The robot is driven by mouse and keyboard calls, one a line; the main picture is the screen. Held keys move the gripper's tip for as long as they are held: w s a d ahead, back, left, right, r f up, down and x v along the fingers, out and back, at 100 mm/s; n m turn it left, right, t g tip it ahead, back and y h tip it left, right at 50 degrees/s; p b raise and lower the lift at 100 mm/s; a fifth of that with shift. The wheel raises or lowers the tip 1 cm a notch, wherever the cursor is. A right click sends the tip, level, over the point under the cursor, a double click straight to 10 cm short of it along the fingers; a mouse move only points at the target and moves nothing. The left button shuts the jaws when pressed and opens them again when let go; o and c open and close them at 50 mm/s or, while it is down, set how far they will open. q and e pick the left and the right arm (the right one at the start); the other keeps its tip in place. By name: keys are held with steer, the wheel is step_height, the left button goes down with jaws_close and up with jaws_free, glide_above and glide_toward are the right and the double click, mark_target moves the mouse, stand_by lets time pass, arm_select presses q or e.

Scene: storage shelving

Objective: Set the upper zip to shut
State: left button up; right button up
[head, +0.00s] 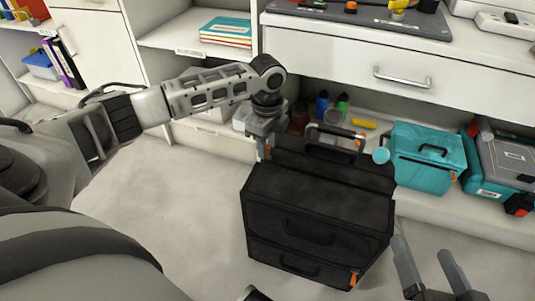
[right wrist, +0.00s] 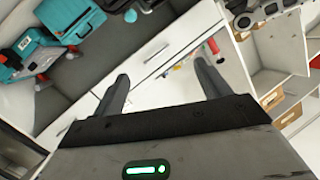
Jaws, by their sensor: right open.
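A black fabric tool bag (head: 322,195) with several handles stands upright on the floor in front of the shelving. Small orange tabs show at its upper right (head: 358,144) and at its lower right corner (head: 353,280); I cannot tell how far the upper zip is closed. My left gripper (head: 264,152) is at the bag's upper left back corner, with a bit of orange beside its fingers. Whether it holds anything is unclear. My right gripper (head: 428,264) is open and empty, right of the bag; its two fingers also show in the right wrist view (right wrist: 162,95).
A teal case (head: 428,157) and a grey-and-teal toolbox (head: 503,160) stand on the low shelf behind and right of the bag. A closed white drawer (head: 400,65) is above. The floor (head: 190,220) left of the bag is clear.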

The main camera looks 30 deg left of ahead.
arm_select(q)
steer(key=shift+f, duration=1)
jaws_close()
